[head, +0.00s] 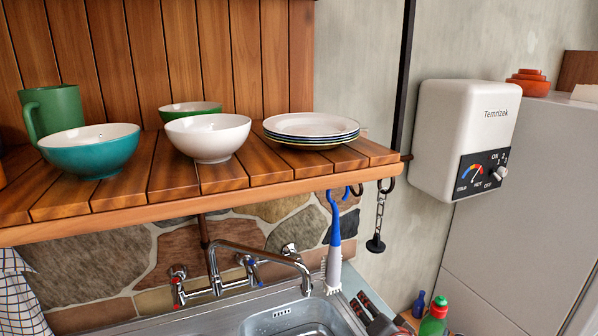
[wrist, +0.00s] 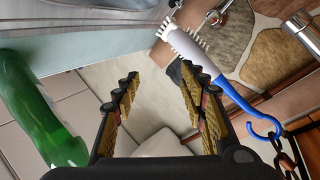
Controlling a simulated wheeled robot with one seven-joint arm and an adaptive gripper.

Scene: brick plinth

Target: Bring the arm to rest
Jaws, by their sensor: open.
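My gripper (wrist: 158,78) is open in the wrist view, its two fingers apart with nothing between them. Part of my gripper also shows at the bottom edge of the head view (head: 372,308), just right of the sink; most of my arm is out of view. In the wrist view, a white-bristled brush (wrist: 190,48) with a blue hooked handle lies beyond the right finger, apart from it. A green bottle (wrist: 40,110) is to the left of the left finger.
The wooden shelf (head: 130,210) above the sink (head: 250,322) holds bowls, a green mug and stacked plates. The brush (head: 334,255) and a chain with a plug (head: 377,243) hang from its hooks. A white water heater (head: 465,135) and a green bottle (head: 434,318) are at right.

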